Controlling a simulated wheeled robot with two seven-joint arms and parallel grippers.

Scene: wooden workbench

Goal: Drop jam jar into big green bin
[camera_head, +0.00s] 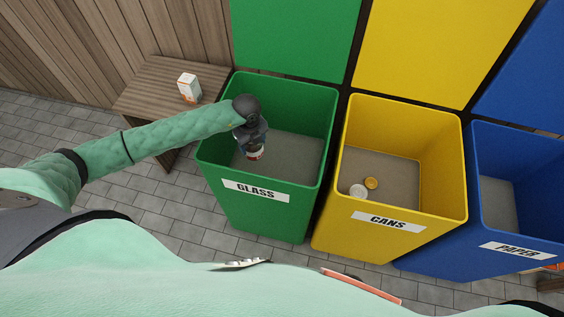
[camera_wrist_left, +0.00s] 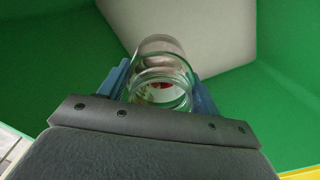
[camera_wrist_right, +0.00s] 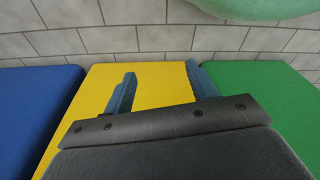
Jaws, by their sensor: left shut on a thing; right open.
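The big green bin (camera_head: 267,193) is labelled GLASS and stands open at the middle left in the head view. My left gripper (camera_head: 255,148) is over its opening, pointing down, and is shut on the jam jar (camera_head: 256,154). In the left wrist view the jar (camera_wrist_left: 161,75) is clear glass with a little red showing, held between the two blue fingers. The bin's green walls (camera_wrist_left: 285,60) and pale floor surround it there. My right gripper (camera_wrist_right: 158,80) is open and empty, with the yellow bin's front behind its fingers in the right wrist view.
A blue PAPER bin (camera_head: 475,180) stands at the right. A white carton (camera_head: 189,87) is on the wooden side table (camera_head: 150,85) at the left.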

